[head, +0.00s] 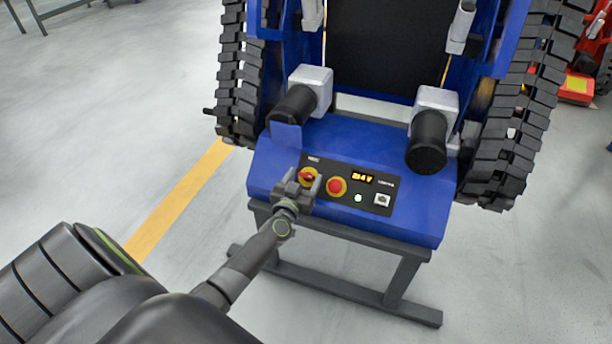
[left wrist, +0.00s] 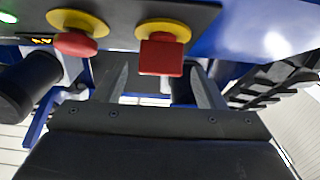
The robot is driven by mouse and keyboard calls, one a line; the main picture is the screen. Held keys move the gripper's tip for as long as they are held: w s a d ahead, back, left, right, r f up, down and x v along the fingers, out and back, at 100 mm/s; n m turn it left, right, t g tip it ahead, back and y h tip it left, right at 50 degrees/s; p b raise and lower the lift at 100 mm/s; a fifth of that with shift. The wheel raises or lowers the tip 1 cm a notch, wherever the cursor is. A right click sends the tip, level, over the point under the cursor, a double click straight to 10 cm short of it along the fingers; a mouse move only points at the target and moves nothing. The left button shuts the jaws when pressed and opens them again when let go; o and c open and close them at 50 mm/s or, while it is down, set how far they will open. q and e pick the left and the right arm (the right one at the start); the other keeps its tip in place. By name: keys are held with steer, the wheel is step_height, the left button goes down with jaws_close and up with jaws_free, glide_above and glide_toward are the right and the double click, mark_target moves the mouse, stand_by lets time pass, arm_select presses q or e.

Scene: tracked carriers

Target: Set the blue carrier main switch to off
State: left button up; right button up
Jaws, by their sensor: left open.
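The blue carrier (head: 345,150) has a dark control panel (head: 325,171) on its sloped front. The main switch (head: 308,175) is a red knob on a yellow plate at the panel's left; the left wrist view shows this knob (left wrist: 160,58) close up. My left gripper (head: 299,181) is right in front of the switch and partly covers it. In the left wrist view its open fingers (left wrist: 161,78) stand on either side of the knob, with gaps visible. Whether the fingertips touch the panel I cannot tell. My right gripper is out of view.
A red emergency-stop button (head: 336,187) on yellow sits just right of the switch. A lit display (head: 362,178), a lit lamp (head: 358,198) and a white switch (head: 382,200) are further right. Black tracks (head: 510,130) flank the carrier. A red machine (head: 577,88) stands behind right.

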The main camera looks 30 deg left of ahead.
arm_select(q)
steer(key=shift+x, duration=1.15)
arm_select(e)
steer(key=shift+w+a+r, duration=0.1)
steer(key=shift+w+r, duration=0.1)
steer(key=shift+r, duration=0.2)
arm_select(q)
steer(key=c, duration=1)
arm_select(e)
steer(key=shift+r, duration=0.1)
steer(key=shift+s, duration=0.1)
